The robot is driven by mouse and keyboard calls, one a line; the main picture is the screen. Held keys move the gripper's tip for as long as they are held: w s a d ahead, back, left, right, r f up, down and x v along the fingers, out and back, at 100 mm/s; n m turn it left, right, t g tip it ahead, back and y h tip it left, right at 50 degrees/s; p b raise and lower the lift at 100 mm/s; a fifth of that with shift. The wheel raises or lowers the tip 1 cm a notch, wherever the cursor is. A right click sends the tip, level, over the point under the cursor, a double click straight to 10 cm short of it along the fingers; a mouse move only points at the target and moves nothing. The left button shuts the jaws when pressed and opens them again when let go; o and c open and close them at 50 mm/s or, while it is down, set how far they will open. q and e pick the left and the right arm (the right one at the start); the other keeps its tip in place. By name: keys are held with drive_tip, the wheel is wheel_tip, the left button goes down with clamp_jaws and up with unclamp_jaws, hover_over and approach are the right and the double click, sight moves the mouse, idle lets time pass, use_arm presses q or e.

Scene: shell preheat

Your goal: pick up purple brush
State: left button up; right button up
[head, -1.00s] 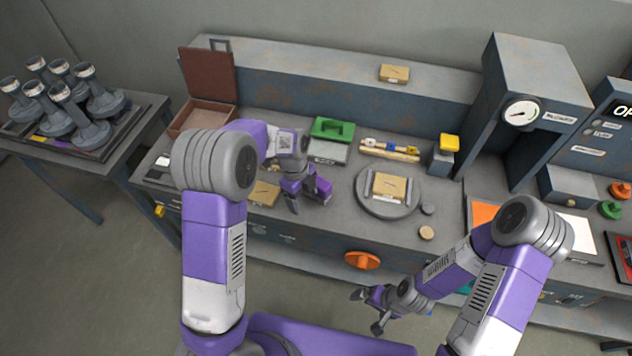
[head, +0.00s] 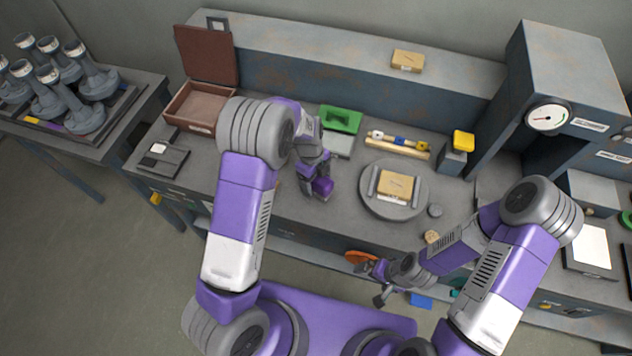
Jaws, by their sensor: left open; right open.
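I cannot single out a purple brush in the head view. My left gripper (head: 316,191) is over the middle of the bench, left of the round plate, pointing down. A purple patch shows at its fingers, but I cannot tell whether that is a brush or part of the gripper. The gripper is open, and its own arm hides part of the bench. My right gripper (head: 371,285) is open and empty in front of the bench edge, near the orange knob (head: 360,257).
A round plate (head: 405,211) carries a tan block (head: 397,187). Behind are a green tray (head: 341,119), a wooden rack (head: 397,147) and a yellow-topped block (head: 463,142). An open brown box (head: 197,107) stands left. Tall grey flasks (head: 88,78) fill the side table.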

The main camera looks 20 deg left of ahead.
use_arm(q)
drive_tip(key=shift+f, duration=0.3)
drive_tip(key=shift+c, duration=0.4)
drive_tip(key=c, duration=1.2)
wheel_tip(320, 180, up, 10)
drive_tip(key=shift+r+p, duration=0.1)
drive_tip(key=shift+p, duration=0.45)
drive_tip(key=o, duration=0.7)
drive_tip(key=c, duration=0.4)
